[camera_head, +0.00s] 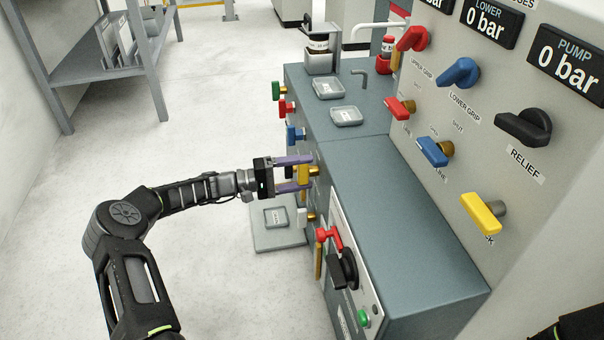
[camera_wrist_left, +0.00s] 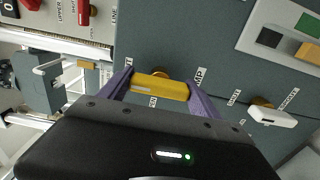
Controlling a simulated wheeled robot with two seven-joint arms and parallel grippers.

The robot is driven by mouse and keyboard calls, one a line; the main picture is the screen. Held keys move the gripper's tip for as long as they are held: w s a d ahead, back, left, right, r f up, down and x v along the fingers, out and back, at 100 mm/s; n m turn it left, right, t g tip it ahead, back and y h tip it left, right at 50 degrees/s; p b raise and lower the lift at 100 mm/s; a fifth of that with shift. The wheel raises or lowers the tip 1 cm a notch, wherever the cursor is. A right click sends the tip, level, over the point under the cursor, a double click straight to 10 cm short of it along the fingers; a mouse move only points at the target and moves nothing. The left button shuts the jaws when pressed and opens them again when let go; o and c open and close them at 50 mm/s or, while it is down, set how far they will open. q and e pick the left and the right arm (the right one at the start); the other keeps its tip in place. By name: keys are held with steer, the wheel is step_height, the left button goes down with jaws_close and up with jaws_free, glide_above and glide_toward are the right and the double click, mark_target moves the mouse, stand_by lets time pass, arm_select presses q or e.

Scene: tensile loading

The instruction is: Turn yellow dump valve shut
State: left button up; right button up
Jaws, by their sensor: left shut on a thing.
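The yellow dump valve handle (camera_head: 303,174) is on the side face of the grey-blue bench cabinet. It also shows in the left wrist view (camera_wrist_left: 160,87), lying crosswise in front of its brass stem (camera_wrist_left: 158,74). Part of a label reading "MP" (camera_wrist_left: 200,77) shows beside it. My left gripper (camera_head: 296,174) has its two purple fingers on either side of the yellow handle and is shut on it. In the left wrist view the fingers (camera_wrist_left: 160,92) touch the handle's two ends. My right gripper is not in view; only a bit of dark arm shows at the lower right.
Green, red and blue valve handles (camera_head: 295,134) are farther along the same face; a white one (camera_head: 302,216) is nearer. A red lever (camera_head: 328,235) and black knob (camera_head: 344,270) are on the front panel. Another yellow handle (camera_head: 483,213) is on the upright gauge panel.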

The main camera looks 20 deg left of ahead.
arm_select(q)
steer(key=o, duration=1.4)
steer(key=shift+a, duration=0.1)
steer(key=p+v, duration=0.2)
steer(key=v, duration=0.5)
steer(key=shift+s+a, duration=0.25)
